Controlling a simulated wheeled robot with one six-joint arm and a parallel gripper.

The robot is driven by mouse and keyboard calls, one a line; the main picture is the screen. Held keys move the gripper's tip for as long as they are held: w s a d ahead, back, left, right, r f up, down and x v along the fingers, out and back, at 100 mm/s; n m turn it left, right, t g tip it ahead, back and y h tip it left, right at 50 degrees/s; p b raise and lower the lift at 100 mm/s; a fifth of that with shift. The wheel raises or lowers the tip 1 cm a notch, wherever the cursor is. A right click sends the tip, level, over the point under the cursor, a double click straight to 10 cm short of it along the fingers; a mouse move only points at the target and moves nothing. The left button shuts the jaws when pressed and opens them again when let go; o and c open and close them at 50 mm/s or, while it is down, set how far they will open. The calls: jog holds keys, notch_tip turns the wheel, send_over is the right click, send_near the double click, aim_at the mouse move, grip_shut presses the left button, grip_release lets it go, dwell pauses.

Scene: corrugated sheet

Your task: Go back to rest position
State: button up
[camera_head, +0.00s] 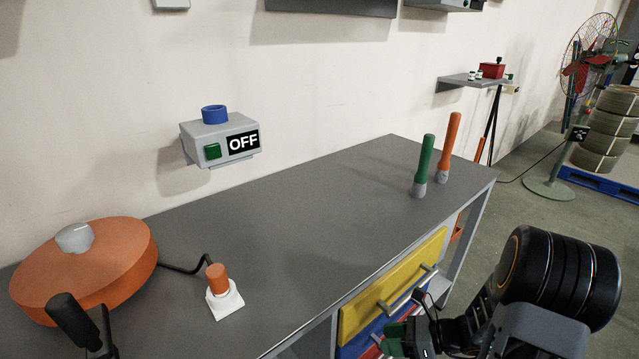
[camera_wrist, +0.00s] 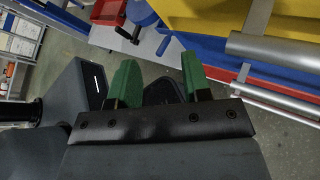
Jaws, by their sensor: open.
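My gripper (camera_wrist: 157,80) shows in the wrist view with its two green fingers spread apart and nothing between them. In the head view my gripper (camera_head: 396,340) is low, right of centre, in front of the workbench's drawers. The yellow drawer (camera_head: 390,285) with its metal handle is just above and left of it. In the wrist view the yellow drawer (camera_wrist: 210,15) and a blue drawer (camera_wrist: 205,50) are close to the fingers. The gripper appears apart from the handles.
The grey workbench top (camera_head: 300,220) holds an orange disc (camera_head: 95,270), a white-based orange knob (camera_head: 222,295), a green cylinder (camera_head: 424,165) and an orange cylinder (camera_head: 449,145). A grey box marked OFF (camera_head: 220,137) hangs on the wall. Floor at right is clear before a fan (camera_head: 588,70).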

jog(key=s+r+n+h+p, duration=0.2)
jog(key=r+n+h+p, duration=0.4)
jog(key=r+n, duration=0.6)
jog(key=s+r+n+h+p, duration=0.3)
jog(key=r+n+h+p, duration=0.3)
jog(key=r, duration=1.6)
jog(key=n+p, duration=0.4)
jog(key=n, duration=0.2)
jog(key=shift+s+a+r+n+h+p, duration=0.2)
jog(key=shift+a+r+n+h+p, duration=0.1)
jog(key=shift+a+r+h+p, duration=0.1)
